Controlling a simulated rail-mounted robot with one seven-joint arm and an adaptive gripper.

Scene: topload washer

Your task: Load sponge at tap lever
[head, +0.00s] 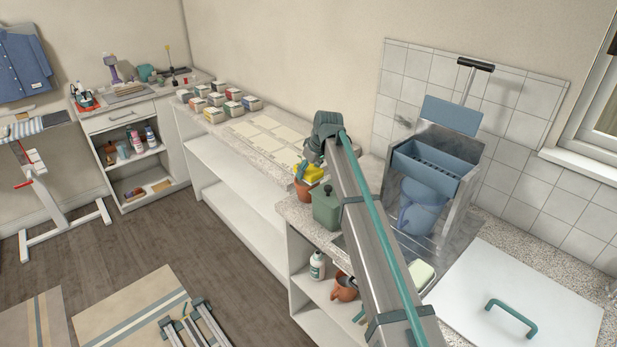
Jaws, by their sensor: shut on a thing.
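My gripper (309,165) is over the counter near the middle of the head view, its dark wrist above it. It is shut on a yellow block (316,173) that looks like a sponge. The fingers partly hide the block, and its contact with things below cannot be told. A terracotta pot (303,190) is close below it. A small grey fitting (403,122) on the tiled wall may be the tap; its lever is too small to make out.
A green canister (326,206) stands close to the gripper. A blue bucket (420,205) sits under a blue slotted tray (425,168) in the metal stand. A pale block (421,274) lies beside my arm. A white lid (515,300) covers the right front.

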